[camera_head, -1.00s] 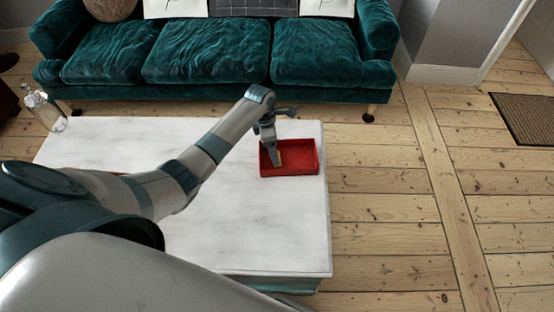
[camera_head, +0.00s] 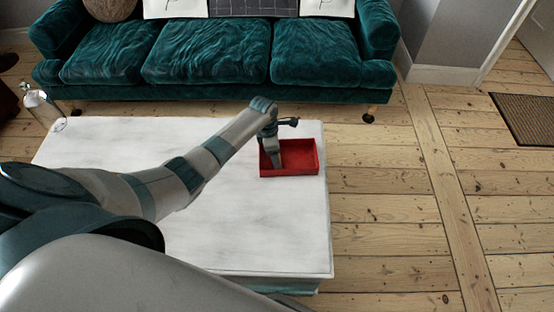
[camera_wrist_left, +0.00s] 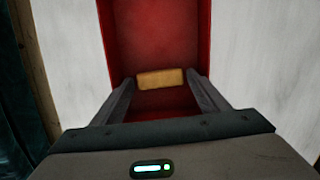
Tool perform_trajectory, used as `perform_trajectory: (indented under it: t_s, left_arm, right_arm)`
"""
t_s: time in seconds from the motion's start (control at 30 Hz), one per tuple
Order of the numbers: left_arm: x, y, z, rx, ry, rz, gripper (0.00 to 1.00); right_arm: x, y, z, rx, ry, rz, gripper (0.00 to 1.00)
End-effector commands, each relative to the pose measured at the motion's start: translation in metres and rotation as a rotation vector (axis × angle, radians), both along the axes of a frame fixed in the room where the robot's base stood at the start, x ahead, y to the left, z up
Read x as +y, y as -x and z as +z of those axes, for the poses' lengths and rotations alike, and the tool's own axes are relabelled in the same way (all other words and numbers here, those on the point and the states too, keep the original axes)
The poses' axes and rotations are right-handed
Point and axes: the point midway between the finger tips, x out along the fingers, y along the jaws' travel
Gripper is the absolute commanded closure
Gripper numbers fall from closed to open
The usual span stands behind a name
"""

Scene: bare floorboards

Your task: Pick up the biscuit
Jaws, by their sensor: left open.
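The biscuit (camera_wrist_left: 161,79) is a small tan block lying in the red tray. In the left wrist view it sits between the two fingertips of my left gripper (camera_wrist_left: 159,82), which is open around it. In the head view my left gripper (camera_head: 275,163) reaches down into the left part of the red tray (camera_head: 300,171), and the biscuit is hidden behind it. The tray also fills the middle of the left wrist view (camera_wrist_left: 155,35). My right gripper is in neither view.
The tray stands on a white table (camera_head: 255,215), near its right edge. The rest of the tabletop is clear where visible. A teal sofa (camera_head: 215,50) stands behind the table. A glass bottle (camera_head: 42,108) is on the left, and a brown mat (camera_head: 530,115) lies on the floorboards at right.

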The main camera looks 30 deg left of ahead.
Motion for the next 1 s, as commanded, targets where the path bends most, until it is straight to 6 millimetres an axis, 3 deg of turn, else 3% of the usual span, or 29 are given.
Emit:
perform_trajectory:
  t_s: [0.07,0.17,0.2,0.67,1.0]
  left_arm:
    - [0.0,0.0,0.0,0.0,0.0,0.0,0.37]
    - [0.0,0.0,0.0,0.0,0.0,0.0,0.61]
    - [0.0,0.0,0.0,0.0,0.0,0.0,0.63]
    - [0.0,0.0,0.004,-0.001,0.001,0.0,0.63]
    - [-0.004,0.002,0.044,0.0,0.003,-0.003,0.63]
  right_arm:
    - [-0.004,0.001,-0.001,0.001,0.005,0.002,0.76]
    - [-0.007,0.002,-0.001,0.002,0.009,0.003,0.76]
    - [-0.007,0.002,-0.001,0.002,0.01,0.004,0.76]
    - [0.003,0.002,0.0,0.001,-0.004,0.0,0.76]
    - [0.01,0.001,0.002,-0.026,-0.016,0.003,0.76]
